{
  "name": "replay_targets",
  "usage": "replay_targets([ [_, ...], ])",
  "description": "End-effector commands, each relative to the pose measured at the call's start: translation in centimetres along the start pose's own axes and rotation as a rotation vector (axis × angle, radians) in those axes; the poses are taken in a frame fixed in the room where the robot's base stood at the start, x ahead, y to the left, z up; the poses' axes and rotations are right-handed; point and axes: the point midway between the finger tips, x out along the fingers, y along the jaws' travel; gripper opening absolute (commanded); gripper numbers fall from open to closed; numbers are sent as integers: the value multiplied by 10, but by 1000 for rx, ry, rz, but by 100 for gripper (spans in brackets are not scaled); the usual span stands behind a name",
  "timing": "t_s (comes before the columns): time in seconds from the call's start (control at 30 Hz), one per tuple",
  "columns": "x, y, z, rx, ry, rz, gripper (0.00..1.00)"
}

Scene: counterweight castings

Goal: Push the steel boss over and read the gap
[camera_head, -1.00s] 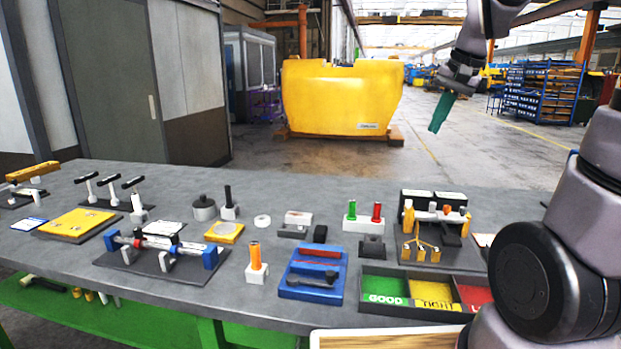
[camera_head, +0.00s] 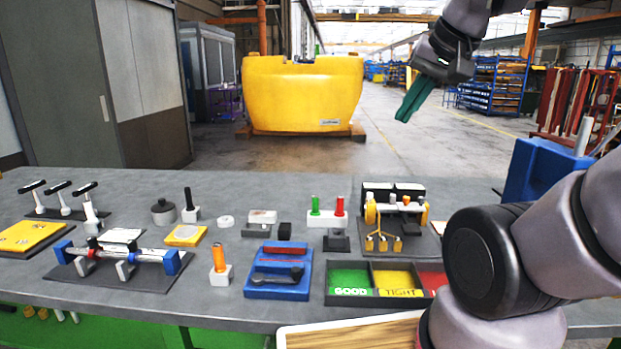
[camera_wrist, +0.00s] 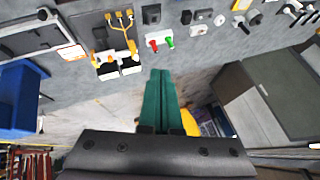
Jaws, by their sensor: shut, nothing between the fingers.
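A fixture with blue end blocks and a bright steel shaft (camera_head: 148,254) lies on a dark plate at the left of the bench. Light grey clamp-like pieces and a white label sit along the shaft; I cannot tell for sure which piece is the steel boss. A grey round steel piece with a knob (camera_head: 164,212) stands behind the fixture to its right. My gripper (camera_head: 403,118) is high above the far side of the bench, well away from the fixture, with its green fingers shut and empty. The fingers also show in the wrist view (camera_wrist: 162,74).
On the bench stand a blue tray (camera_head: 277,292), a sorting box (camera_head: 369,299) marked GOOD and TIGHT, an orange plug (camera_head: 219,258) and a yellow-grey fixture (camera_head: 395,245). A blue bin (camera_head: 535,170) stands at right. A big yellow casting (camera_head: 302,95) is on the floor behind.

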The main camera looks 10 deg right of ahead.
Motion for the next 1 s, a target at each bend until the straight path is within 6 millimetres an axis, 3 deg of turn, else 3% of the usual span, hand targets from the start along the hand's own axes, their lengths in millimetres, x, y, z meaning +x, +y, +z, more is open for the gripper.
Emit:
replay_targets([
  [0.53,0,0,0,0,0,0,0],
  [0.57,0,0,0,0,0,0,4],
  [0.67,-1,-2,-4,10,-4,2,42],
  [0.8,-3,-11,-34,87,-40,27,96],
  [0.83,-3,-14,-44,116,-53,36,100],
  [1.0,4,-29,-118,333,-130,119,100],
])
